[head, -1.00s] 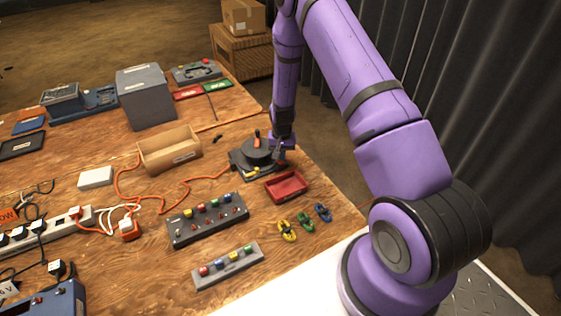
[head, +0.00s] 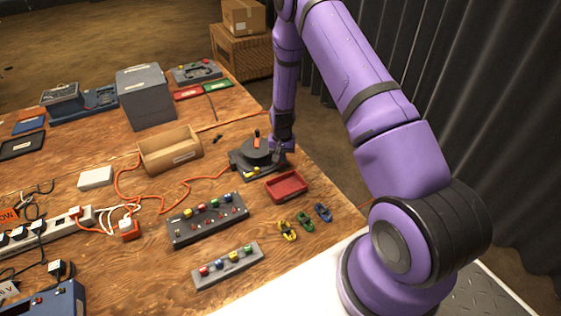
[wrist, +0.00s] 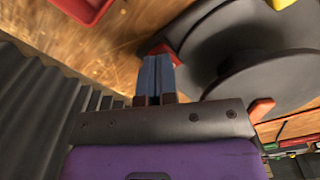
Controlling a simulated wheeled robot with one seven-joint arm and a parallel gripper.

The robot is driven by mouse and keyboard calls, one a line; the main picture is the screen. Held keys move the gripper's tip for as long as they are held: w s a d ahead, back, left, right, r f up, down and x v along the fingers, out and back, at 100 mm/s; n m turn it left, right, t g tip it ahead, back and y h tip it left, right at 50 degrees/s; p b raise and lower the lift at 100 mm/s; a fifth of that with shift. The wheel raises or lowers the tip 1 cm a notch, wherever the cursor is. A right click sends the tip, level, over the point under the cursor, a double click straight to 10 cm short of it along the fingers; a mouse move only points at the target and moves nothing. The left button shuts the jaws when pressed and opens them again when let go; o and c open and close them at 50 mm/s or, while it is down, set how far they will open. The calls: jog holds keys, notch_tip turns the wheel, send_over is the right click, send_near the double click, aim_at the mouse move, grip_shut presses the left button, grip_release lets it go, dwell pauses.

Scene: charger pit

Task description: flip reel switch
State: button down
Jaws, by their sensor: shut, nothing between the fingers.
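The dark grey cable reel (head: 256,151) sits on the wooden table near its right edge, with an orange handle on top. In the wrist view its round drum (wrist: 245,50) fills the upper right. A small red part (wrist: 162,49), which looks like the reel switch, shows at the reel's edge just beyond my fingertips. My gripper (wrist: 158,60) is shut and empty, with its blue-grey fingers together beside the drum and close to the red part. I cannot tell whether they touch it. In the head view my gripper (head: 281,153) is at the reel's right side, and the switch is hidden.
A red tray (head: 286,187) lies in front of the reel, with several coloured clips (head: 305,221) nearer. An orange cable (head: 180,183) runs left from the reel. A cardboard bin (head: 170,150) stands to the left. The table's right edge is close to my gripper.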

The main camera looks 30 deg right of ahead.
jog(key=shift+f, duration=0.7)
dwell(0.4)
jog(key=shift+r, duration=3.55)
jog(key=s+a+r+n+t, duration=0.1)
jog(key=s+a+r, duration=0.15)
jog(key=r, duration=0.85)
jog(key=s+a+r+n+t, duration=0.1)
jog(key=s+r, duration=0.3)
jog(key=r, duration=0.7)
jog(key=s+a+r+n+t, duration=0.1)
jog(key=s+a+r, duration=0.15)
jog(key=r, duration=0.85)
jog(key=s+a+r+n+t, duration=0.1)
jog(key=s+r, duration=0.5)
jog(key=s, duration=0.7)
jog(key=s+a+r+n+t, duration=0.1)
jog(key=s+a+r+n, duration=0.1)
jog(key=s+r, duration=0.5)
jog(key=s, duration=0.6)
jog(key=shift+s, duration=0.2)
